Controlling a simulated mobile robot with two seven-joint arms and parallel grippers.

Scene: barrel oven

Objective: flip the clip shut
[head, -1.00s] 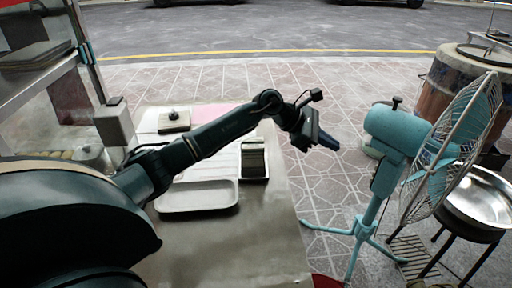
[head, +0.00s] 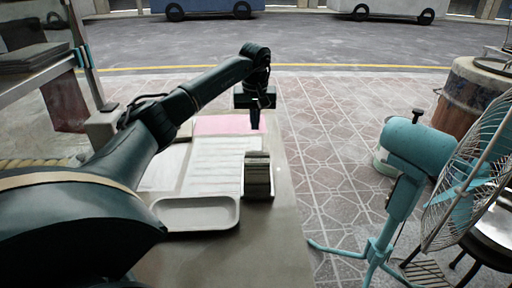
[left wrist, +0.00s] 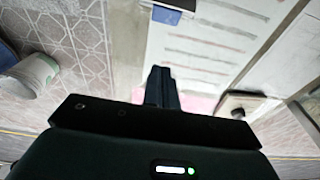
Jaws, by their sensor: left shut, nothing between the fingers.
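A dark grey, block-like object with a metallic top (head: 257,175) stands near the right edge of the table, beside a printed white sheet (head: 222,163). It may be the clip; I cannot tell its parts or whether it is open. A dark piece at the top of the left wrist view (left wrist: 172,8) may be the same object. My left gripper (head: 255,122) is shut and empty, above the table's far right part, beyond this object and apart from it. Its closed fingers (left wrist: 162,87) point over the sheets in the left wrist view. My right gripper is not in view.
A shallow tray (head: 197,227) lies on the table in front of the sheets. A pink sheet (head: 222,124) lies at the back. A block with a black knob (left wrist: 240,105) sits nearby. A teal fan (head: 415,150) stands right of the table, on the paved floor.

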